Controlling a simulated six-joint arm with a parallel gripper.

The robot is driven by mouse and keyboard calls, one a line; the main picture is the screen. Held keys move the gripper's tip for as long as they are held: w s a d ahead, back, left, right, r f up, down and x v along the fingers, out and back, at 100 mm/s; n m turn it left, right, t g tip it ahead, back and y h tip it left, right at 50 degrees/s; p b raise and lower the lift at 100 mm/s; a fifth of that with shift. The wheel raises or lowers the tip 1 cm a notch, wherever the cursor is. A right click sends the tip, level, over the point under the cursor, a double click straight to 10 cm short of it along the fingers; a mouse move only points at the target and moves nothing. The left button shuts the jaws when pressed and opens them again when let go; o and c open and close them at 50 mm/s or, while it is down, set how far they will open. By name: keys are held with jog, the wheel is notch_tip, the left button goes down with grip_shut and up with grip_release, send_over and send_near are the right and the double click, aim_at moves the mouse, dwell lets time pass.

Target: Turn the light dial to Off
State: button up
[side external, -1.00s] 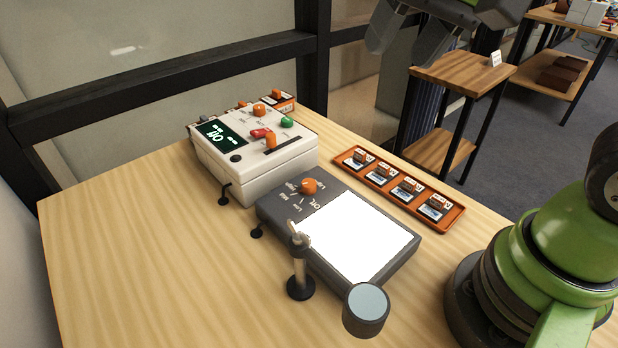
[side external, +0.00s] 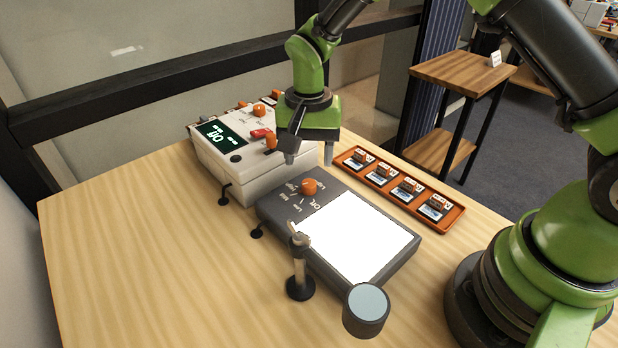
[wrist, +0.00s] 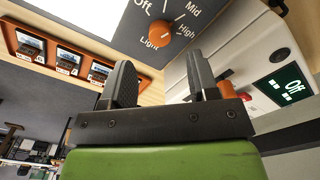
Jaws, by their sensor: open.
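The light dial is an orange knob (side external: 309,187) on the grey panel of the light box (side external: 390,262). The labels Off, Low, Mid and High are printed around it. In the wrist view the dial (wrist: 160,36) appears beyond my fingertips, roughly between them. I cannot tell which mark it points to. The light box's panel is lit white. My gripper (side external: 309,157) is open and empty, above and behind the dial in the side view and apart from it. The open fingers also show in the wrist view (wrist: 161,72).
A white control box (side external: 262,181) with orange knobs and a screen reading Off stands left of my gripper, very near it. An orange tray (side external: 452,222) of several small cards lies right of the light box. A post with a round lens (side external: 367,305) stands in front.

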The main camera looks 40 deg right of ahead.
aim_at(309, 183)
notch_tip(309, 183, down, 6)
dwell(0.4)
jog(key=c, duration=0.9)
jog(key=shift+c, duration=0.2)
